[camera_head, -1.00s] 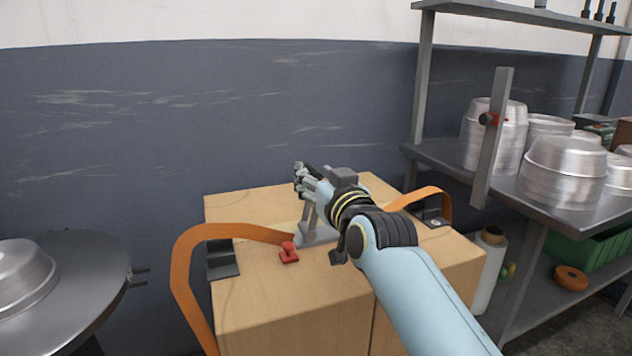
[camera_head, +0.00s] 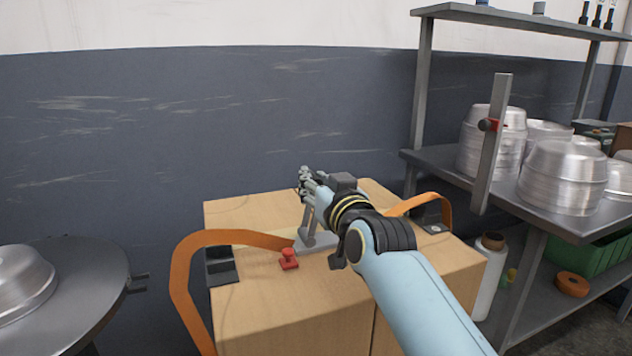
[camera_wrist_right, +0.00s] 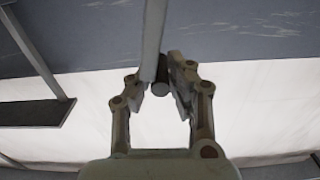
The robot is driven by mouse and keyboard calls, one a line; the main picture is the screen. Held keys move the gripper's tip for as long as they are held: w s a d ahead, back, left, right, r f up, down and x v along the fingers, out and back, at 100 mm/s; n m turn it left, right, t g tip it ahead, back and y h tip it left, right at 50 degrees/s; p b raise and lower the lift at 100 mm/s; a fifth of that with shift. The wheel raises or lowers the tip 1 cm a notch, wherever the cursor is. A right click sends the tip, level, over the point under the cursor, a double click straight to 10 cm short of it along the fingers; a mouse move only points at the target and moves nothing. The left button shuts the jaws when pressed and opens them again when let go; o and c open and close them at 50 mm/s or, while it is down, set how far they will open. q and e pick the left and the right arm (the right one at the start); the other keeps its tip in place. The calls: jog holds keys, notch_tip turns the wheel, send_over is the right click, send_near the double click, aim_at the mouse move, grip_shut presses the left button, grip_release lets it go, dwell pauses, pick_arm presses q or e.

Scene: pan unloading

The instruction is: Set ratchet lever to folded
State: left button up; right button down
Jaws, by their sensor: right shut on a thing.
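The grey ratchet lever (camera_head: 308,220) stands up steeply from its metal base (camera_head: 318,241) on top of the cardboard boxes. My right gripper (camera_head: 306,184) is at the lever's upper end, shut on it. In the right wrist view the lever (camera_wrist_right: 154,40) runs between the fingers of my right gripper (camera_wrist_right: 160,82), with a dark round handle end (camera_wrist_right: 160,86) between the fingertips. The orange strap (camera_head: 235,238) runs over the boxes to the ratchet. My right arm hides part of the ratchet and strap. My left gripper is not in view.
The cardboard boxes (camera_head: 260,310) carry a red knob (camera_head: 289,260) beside the ratchet and dark corner guards (camera_head: 221,266). A shelf rack (camera_head: 425,110) with stacked metal pans (camera_head: 562,175) stands at right. A round metal table (camera_head: 90,290) with a pan is at left. The wall is close behind.

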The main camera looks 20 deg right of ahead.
jog(key=shift+d, duration=0.1)
jog(key=d+f+m, duration=0.2)
jog(key=m, duration=0.1)
jog(key=d+f+m, duration=0.2)
jog(key=d+m, duration=0.1)
jog(key=m, duration=0.1)
jog(key=d+f+m, duration=0.2)
jog(key=d+m, duration=0.1)
jog(key=shift+w+d+b, duration=0.1)
jog(key=shift+d+b, duration=0.1)
jog(key=shift+b, duration=0.15)
jog(key=f+m+b, duration=0.1)
jog(key=d+f+m+b, duration=0.1)
jog(key=m, duration=0.1)
jog(key=shift+f, duration=0.3)
jog(key=shift+d+f+m, duration=0.15)
jog(key=shift+f+m, duration=0.05)
jog(key=shift+m, duration=0.2)
